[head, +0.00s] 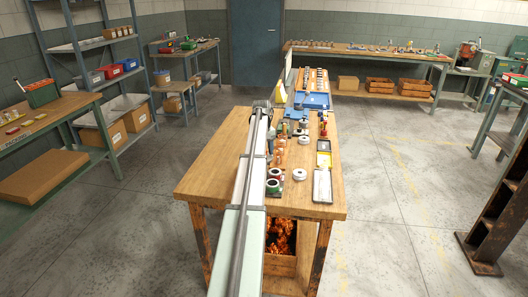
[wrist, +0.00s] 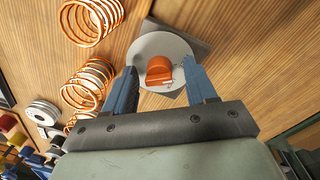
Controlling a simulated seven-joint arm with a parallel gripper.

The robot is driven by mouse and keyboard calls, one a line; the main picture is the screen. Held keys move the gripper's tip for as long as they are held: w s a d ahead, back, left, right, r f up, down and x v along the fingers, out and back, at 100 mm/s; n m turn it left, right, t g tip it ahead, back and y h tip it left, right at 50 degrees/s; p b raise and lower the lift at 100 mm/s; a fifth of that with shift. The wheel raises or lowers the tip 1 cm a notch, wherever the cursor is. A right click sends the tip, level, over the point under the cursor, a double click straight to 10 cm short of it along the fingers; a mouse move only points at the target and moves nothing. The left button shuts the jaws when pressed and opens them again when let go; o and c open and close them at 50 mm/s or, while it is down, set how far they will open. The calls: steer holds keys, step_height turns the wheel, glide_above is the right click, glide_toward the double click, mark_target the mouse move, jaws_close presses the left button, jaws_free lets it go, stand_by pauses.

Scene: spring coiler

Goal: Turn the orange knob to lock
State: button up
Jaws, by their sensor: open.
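The orange knob (wrist: 159,70) sits on a round light-grey disc (wrist: 160,45), with a darker grey plate showing behind it, in the wrist view. My gripper (wrist: 160,75) is open, with one blue finger on each side of the knob. A gap shows between each finger and the knob, so the jaws are apart from it. The fingertips overlap the disc's edge; I cannot tell whether they touch it. In the head view my arm reaches along the wooden bench (head: 215,165) to its far part, and the knob cannot be made out there.
Several copper coil springs (wrist: 88,22) lie left of the disc in the wrist view, near a stack of pale rings (wrist: 42,111). In the head view, spools, bottles and a tray (head: 322,185) crowd the bench right of my arm. The bench's left part is bare.

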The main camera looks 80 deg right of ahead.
steer(key=c, duration=1)
steer(key=shift+m, duration=0.3)
steer(key=m, duration=0.6)
steer(key=shift+w, duration=0.1)
steer(key=m, duration=0.3)
steer(key=shift+d+m+y, duration=0.1)
steer(key=shift+m+y, duration=0.2)
steer(key=shift+m, duration=1.8)
steer(key=o, duration=1)
